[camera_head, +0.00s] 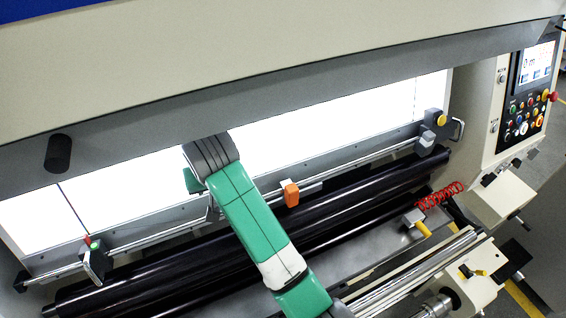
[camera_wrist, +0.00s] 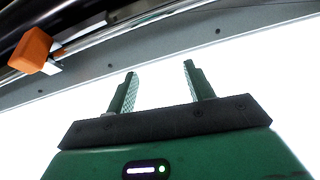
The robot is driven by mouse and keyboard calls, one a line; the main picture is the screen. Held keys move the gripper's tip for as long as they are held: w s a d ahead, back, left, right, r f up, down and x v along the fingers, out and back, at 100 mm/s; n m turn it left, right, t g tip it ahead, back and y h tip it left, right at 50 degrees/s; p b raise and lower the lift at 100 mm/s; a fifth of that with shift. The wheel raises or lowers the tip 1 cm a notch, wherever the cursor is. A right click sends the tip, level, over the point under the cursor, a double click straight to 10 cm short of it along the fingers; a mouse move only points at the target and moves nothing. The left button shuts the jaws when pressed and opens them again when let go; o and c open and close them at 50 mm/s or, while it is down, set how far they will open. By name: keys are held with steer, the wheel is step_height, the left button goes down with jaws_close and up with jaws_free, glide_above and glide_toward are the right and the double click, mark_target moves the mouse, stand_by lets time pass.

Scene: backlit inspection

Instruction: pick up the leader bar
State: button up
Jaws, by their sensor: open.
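A long, thin silver bar (camera_head: 365,161) runs slantwise across the machine, along the lower edge of the bright panel; I take it for the leader bar. It also crosses the top of the wrist view (camera_wrist: 142,19). An orange block (camera_head: 290,192) sits on the bar near its middle and shows at upper left in the wrist view (camera_wrist: 32,50). My gripper (camera_wrist: 160,69) is open, with nothing between its fingers, over the white panel and apart from the bar. In the head view my arm hides the fingers and part of the bar.
The backlit panel (camera_head: 340,115) lies behind the bar. Dark rollers (camera_head: 350,196) run in front of it. End brackets stand at left (camera_head: 94,262) and right (camera_head: 436,124). A red coiled hose (camera_head: 440,195) and a control panel (camera_head: 528,95) are at right. The machine's hood overhangs above.

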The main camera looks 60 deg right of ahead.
steer(key=s+d, duration=0.1)
steer(key=d, duration=0.1)
steer(key=s+d+g, duration=0.1)
steer(key=s+d, duration=0.1)
steer(key=s+d+g+y, duration=0.1)
steer(key=s+d, duration=0.1)
steer(key=d, duration=0.1)
steer(key=shift+s+r, duration=0.1)
steer(key=shift+r, duration=0.15)
steer(key=g+y+p, duration=0.2)
glide_above(291, 187)
steer(key=w+d, duration=0.1)
steer(key=shift+w+f+n, duration=0.1)
steer(key=shift+f+n, duration=0.25)
steer(key=shift+n, duration=0.05)
steer(key=shift+a+f, duration=0.15)
steer(key=shift+f, duration=1.3)
steer(key=f, duration=0.1)
steer(key=f+p, duration=0.1)
steer(key=f, duration=0.1)
steer(key=s+f, duration=0.1)
steer(key=f, duration=0.1)
steer(key=shift+a, duration=0.3)
jaws_close()
